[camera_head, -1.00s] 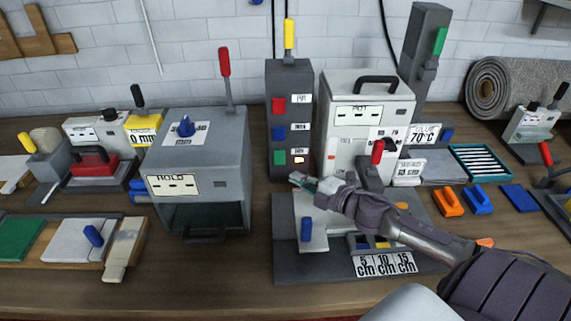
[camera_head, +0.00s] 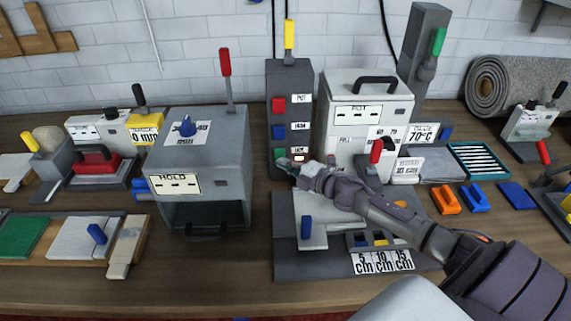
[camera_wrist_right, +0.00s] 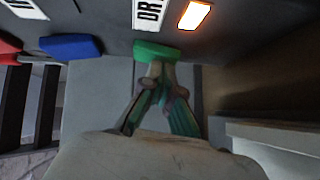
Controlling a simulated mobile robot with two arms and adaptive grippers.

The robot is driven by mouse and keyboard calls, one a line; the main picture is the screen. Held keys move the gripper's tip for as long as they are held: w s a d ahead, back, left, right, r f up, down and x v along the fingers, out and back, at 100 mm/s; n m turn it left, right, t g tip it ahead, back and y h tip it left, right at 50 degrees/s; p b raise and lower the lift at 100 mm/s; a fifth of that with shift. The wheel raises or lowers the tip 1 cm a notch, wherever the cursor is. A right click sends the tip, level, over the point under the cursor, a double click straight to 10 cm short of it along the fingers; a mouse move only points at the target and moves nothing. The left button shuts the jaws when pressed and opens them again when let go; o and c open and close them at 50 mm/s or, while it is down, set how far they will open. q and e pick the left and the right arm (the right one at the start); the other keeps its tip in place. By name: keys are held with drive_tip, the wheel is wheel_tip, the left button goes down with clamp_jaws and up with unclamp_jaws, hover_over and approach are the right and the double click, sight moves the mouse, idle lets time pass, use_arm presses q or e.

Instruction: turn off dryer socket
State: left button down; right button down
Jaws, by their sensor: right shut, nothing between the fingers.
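A dark grey socket tower (camera_head: 290,75) stands at the back middle, with red, blue and green buttons down its front. The green button (camera_wrist_right: 157,51) is the lowest, beside a label reading "DR" and a lit orange-white lamp (camera_wrist_right: 198,16). My left gripper is not in view.
The blue button (camera_wrist_right: 70,47) is left of the fingers in the wrist view. A grey box machine (camera_head: 205,140) stands left of the tower, a white "POT" box (camera_head: 365,90) right. A grey cutting base (camera_head: 290,262) lies below my arm.

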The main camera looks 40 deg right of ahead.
drive_tip(key=shift+f+b, duration=0.25)
drive_tip(key=shift+b, duration=0.15)
drive_tip(key=b, duration=0.3)
drive_tip(key=n+t+b, duration=0.1)
drive_tip(key=b, duration=0.2)
drive_tip(key=shift+w+d+f+t, duration=0.2)
drive_tip(key=shift+f+t, duration=0.1)
drive_tip(key=shift+f, duration=0.05)
drive_tip(key=shift+d+r+p, duration=0.1)
drive_tip(key=shift+r+p, duration=0.4)
drive_tip(key=shift+p, duration=0.05)
drive_tip(key=shift+s+d+f, duration=0.1)
drive_tip(key=shift+s+f, duration=0.05)
drive_tip(key=shift+s, duration=0.4)
drive_tip(key=v, duration=0.6)
drive_tip(key=shift+s, duration=0.2)
